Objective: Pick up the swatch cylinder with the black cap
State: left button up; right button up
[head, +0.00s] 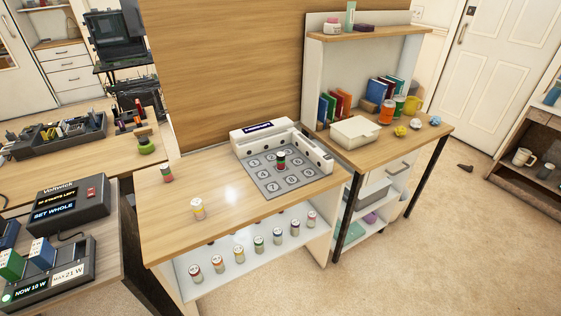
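Several small swatch cylinders stand upright at the wooden bench. One with red, green and dark bands (280,160) stands on the grey numbered pad (265,184), near its middle. A red and green one (167,174) stands at the bench's left back edge. A white one with a yellowish band (198,208) stands near the front left. A row of white cylinders with coloured bands (239,252) stands on the lower white shelf (212,278). The caps are too small for me to tell surely which is black. Neither of my grippers shows.
A white L-shaped rack (310,149) borders the pad. The bench top (225,190) is clear around the two left cylinders. A device labelled Voltwick (68,203) stands at left. A desk with books, a white box (355,131) and cups stands at right.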

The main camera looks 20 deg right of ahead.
aim_at(280, 155)
jog(key=i+l, duration=0.3)
jog(key=l, duration=0.2)
jog(key=i+l, duration=0.35)
jog(key=l, duration=0.15)
jog(key=i+l, duration=0.3)
jog(key=l, duration=0.25)
jog(key=z, duration=0.05)
